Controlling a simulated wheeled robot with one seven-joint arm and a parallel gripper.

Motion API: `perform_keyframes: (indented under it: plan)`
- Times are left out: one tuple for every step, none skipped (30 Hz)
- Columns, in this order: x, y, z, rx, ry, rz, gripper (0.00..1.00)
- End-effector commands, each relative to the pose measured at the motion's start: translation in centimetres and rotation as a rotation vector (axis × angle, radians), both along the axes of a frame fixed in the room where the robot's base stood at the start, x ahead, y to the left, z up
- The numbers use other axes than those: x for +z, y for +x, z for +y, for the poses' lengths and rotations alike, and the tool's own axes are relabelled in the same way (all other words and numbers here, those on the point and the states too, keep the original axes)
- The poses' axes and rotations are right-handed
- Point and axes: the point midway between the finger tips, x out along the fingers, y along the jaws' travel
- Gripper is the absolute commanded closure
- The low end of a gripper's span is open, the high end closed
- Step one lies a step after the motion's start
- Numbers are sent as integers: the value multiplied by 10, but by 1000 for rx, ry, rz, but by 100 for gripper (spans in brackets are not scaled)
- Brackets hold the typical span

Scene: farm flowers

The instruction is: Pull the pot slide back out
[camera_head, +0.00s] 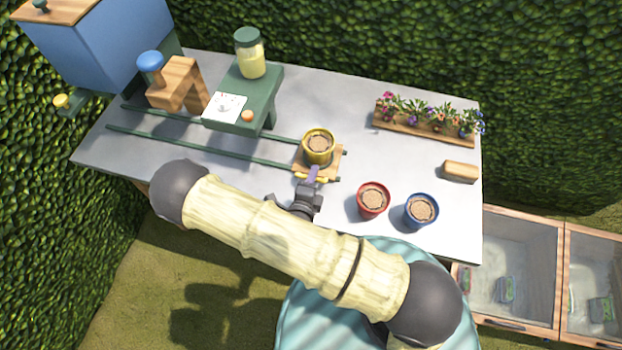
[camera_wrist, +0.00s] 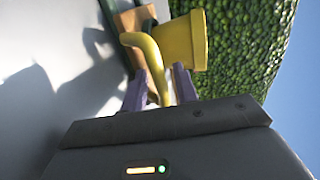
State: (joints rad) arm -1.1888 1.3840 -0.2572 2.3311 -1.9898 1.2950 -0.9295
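The pot slide is a small wooden board (camera_head: 304,162) with a yellow handle (camera_head: 321,179) on its front side. It sits at the right end of two green rails (camera_head: 215,151) on the grey table. A yellow pot (camera_head: 318,148) filled with soil stands upright on the board. My gripper (camera_head: 313,174) is at the slide's front edge. In the wrist view its two purple fingers (camera_wrist: 160,88) stand close on either side of the curved yellow handle (camera_wrist: 155,65) and appear shut on it. The yellow pot (camera_wrist: 187,42) is just beyond the fingers. The exact finger contact is partly hidden.
A green stand (camera_head: 262,95) with a jar straddles the rails to the left, beside a wooden block with a blue knob (camera_head: 150,62). Red (camera_head: 373,200) and blue (camera_head: 421,210) pots stand right of my gripper. A flower planter (camera_head: 420,128) is at the back right.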

Motion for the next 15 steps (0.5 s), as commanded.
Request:
perform_keyframes:
  plan:
    - [0,-1,1,1,0,0,70]
    - [1,-2,1,1,0,0,70]
    - [1,-3,2,2,1,1,70]
    - [2,-5,2,3,1,1,70]
    - [3,-8,3,3,1,1,70]
    - [4,-12,4,3,1,0,70]
    - [5,-16,5,3,0,1,70]
    - [6,-20,6,4,0,2,70]
    - [8,-26,8,4,-1,1,70]
    - [9,-31,9,5,-1,1,70]
    - [10,-37,11,4,0,1,70]
    - [12,-44,13,5,1,2,70]
    - [13,-50,14,4,1,2,70]
    - [15,-56,15,5,1,2,70]
    - [16,-63,17,5,1,2,70]
